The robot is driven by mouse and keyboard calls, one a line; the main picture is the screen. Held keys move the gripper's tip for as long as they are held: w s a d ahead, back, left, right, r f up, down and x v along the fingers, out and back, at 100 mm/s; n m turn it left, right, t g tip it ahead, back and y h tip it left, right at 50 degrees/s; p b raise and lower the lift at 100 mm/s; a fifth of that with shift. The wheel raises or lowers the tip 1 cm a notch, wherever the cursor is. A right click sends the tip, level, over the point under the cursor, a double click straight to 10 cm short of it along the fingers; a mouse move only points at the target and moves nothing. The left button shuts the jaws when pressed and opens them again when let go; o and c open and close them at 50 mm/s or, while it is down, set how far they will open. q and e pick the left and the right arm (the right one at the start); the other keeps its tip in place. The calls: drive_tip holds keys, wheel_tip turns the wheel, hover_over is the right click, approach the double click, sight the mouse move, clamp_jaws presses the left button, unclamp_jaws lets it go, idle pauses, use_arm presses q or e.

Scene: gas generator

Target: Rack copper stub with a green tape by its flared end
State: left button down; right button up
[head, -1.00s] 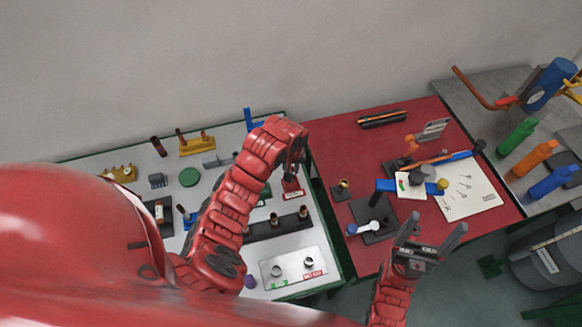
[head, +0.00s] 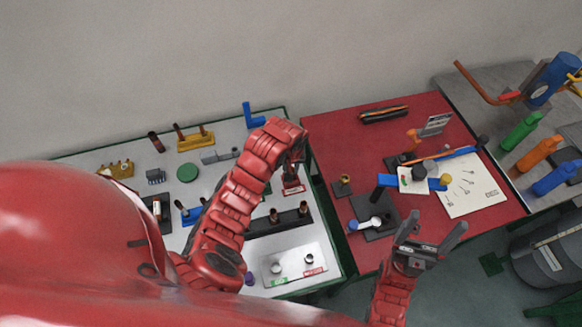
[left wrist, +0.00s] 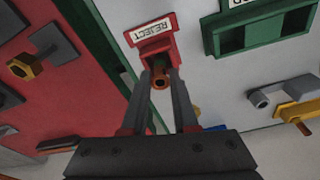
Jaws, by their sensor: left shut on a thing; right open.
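My left gripper (head: 293,172) is over the right side of the grey-white table, close to the red REJECT holder (head: 292,188). In the left wrist view the gripper (left wrist: 159,77) is shut on a copper stub (left wrist: 159,82), whose open round end shows between the fingertips. The stub is in front of the REJECT holder (left wrist: 152,40); I cannot tell whether they touch. My right gripper (head: 437,224) is open and empty by the red table's front edge.
A metal plate (head: 295,280) with two round fittings and green and red labels lies at the front. The red table (head: 335,125) holds a white-topped fixture (head: 412,181) and a paper sheet (head: 478,200). A yellow stand (head: 195,142) is at the back.

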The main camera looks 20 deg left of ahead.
use_arm(q)
drive_tip(key=shift+f, duration=0.15)
drive_tip(key=c, duration=0.6)
unclamp_jaws()
